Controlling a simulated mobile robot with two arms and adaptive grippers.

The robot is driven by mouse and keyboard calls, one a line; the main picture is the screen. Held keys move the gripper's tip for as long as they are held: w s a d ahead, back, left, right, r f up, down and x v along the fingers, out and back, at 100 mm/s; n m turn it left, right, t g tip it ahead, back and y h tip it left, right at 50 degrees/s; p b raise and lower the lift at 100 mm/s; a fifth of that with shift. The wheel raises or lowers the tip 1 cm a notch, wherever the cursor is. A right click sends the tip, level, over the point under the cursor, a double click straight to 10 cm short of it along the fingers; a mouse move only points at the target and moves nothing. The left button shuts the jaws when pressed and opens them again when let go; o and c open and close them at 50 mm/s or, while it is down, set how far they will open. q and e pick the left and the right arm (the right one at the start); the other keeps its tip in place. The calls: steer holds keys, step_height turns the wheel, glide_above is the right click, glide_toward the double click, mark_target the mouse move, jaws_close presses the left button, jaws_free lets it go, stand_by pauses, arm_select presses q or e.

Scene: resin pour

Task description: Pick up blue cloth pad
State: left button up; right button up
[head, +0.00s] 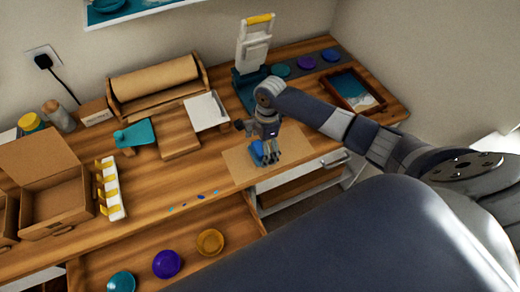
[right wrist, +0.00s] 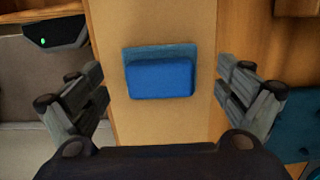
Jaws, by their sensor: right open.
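The blue cloth pad (right wrist: 160,78) lies on a light brown board (right wrist: 195,25) in the right wrist view. It is a bright blue block with a darker teal-blue strip along its far edge. My right gripper (right wrist: 160,95) is open, with one finger on each side of the pad and clear gaps between. In the head view the pad (head: 257,154) shows partly behind my right gripper (head: 268,158), which points down over the board (head: 240,172). Contact with the pad cannot be told. My left gripper is not in view.
A wooden tray (head: 372,104) with a teal picture lies to the right. A teal press-like stand (head: 245,88) is behind the gripper. Open cardboard boxes (head: 55,205) and a white rack with yellow clips (head: 112,195) stand left. Bowls (head: 210,242) sit at the front.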

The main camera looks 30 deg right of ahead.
steer(key=shift+f, duration=0.6)
steer(key=c, duration=1.3)
steer(key=shift+o, duration=0.2)
steer(key=shift+r, duration=0.15)
steer(key=shift+r, duration=0.2)
step_height(320, 180, up, 2)
steer(key=shift+w+r+b, duration=0.1)
steer(key=shift+r+b, duration=0.1)
steer(key=shift+b, duration=0.25)
steer(key=s+d+r+b, duration=0.1)
steer(key=s+r+b, duration=0.1)
steer(key=s, duration=1.4)
steer(key=w+a+r+n, duration=0.1)
steer(key=a+r+n, duration=0.2)
steer(key=r+n, duration=0.5)
steer(key=w+a+r+n+g+h, duration=0.1)
steer(key=w+a+r+n, duration=0.1)
steer(key=r+n, duration=0.6)
steer(key=a+n, duration=0.1)
steer(key=n, duration=0.1)
steer(key=shift+w+a+r+n, duration=0.2)
steer(key=shift+r+n, duration=0.1)
